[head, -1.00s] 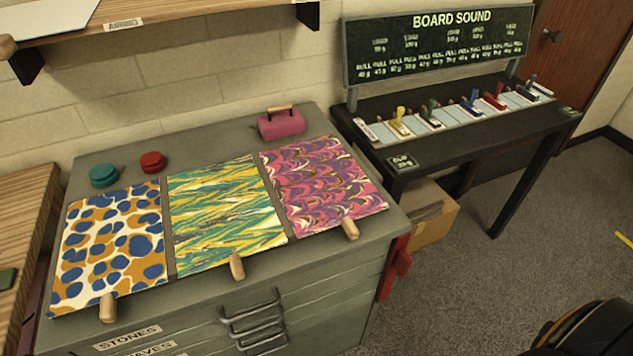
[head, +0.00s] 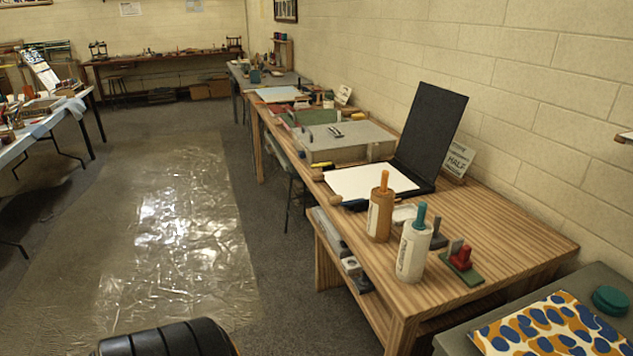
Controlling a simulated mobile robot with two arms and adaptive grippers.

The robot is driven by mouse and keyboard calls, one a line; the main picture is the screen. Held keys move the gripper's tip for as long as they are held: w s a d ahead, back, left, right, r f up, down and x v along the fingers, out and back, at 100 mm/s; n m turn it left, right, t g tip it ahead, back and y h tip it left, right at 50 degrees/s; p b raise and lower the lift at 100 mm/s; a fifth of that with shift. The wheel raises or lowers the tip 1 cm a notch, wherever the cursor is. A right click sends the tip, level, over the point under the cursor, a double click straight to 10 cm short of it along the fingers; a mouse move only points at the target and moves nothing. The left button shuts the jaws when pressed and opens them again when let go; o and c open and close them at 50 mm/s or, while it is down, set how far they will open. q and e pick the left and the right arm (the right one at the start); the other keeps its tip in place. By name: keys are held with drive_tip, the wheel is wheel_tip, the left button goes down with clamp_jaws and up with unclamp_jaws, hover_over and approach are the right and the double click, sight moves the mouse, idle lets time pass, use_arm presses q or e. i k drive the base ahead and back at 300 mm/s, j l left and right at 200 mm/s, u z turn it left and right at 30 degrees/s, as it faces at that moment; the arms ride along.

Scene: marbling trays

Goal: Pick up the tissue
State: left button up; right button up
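I cannot make out a tissue for certain anywhere in the head view. A small white item (head: 404,214) lies on the striped wooden table (head: 500,225), partly hidden behind two pale bottles; I cannot tell what it is. Neither of my grippers shows in the view. A rounded black part at the bottom edge looks like my own body.
A tan bottle (head: 380,212) with an orange top and a white bottle (head: 413,250) with a teal top stand near the wooden table's front edge. A marbled sheet (head: 545,328) lies at the lower right. Clear plastic sheeting (head: 180,235) covers the open floor.

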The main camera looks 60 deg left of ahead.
sight(358, 182)
drive_tip(key=u, duration=1.5)
drive_tip(key=i+j+z, duration=0.4)
drive_tip(key=i+j, duration=0.5)
drive_tip(key=i, duration=0.15)
